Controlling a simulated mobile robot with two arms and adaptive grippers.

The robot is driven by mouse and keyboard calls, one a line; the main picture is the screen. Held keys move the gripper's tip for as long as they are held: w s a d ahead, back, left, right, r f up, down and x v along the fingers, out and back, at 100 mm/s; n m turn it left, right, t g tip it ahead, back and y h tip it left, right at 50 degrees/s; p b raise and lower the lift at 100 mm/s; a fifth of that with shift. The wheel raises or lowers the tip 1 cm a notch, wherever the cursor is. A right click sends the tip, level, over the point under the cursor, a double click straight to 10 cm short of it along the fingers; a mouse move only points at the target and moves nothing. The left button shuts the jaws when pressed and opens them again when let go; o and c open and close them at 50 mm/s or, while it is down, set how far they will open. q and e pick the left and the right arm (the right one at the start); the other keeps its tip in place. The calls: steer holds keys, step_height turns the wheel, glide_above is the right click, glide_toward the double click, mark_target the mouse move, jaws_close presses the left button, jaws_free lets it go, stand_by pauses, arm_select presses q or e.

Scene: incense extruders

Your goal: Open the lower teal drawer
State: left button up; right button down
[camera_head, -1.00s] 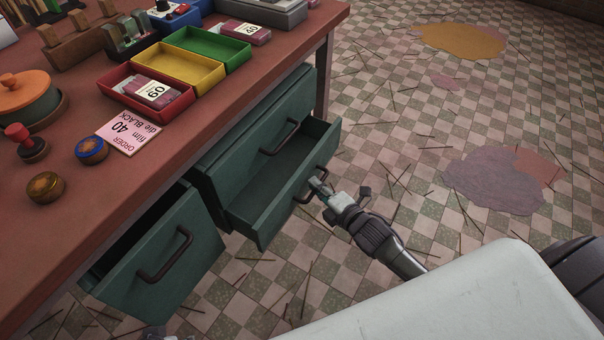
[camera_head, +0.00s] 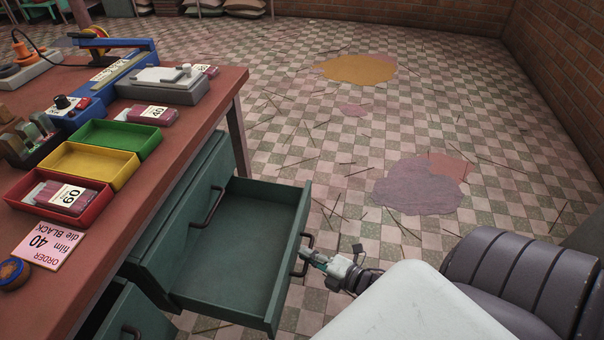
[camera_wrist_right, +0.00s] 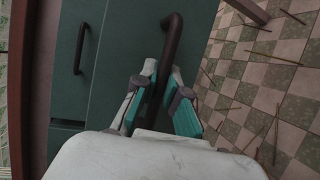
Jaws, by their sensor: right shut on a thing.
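The lower teal drawer (camera_head: 288,255) is pulled well out from under the red-brown table, below a closed upper teal drawer (camera_head: 185,228). Its visible inside is empty. My right gripper (camera_head: 308,256) is at the drawer's front, shut on its dark bar handle (camera_head: 299,262). In the right wrist view, the handle (camera_wrist_right: 173,38) runs between the teal-tipped fingers (camera_wrist_right: 159,100). The drawer front fills the upper middle of that view. My left gripper is not in view.
The table (camera_head: 150,190) carries red, yellow and green trays, an order card and devices. The tiled floor right of the drawer is open, with scattered sticks and coloured stains.

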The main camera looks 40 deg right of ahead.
steer(key=c, duration=1.2)
jaws_free()
steer(key=v, duration=1.2)
steer(key=shift+f, duration=0.15)
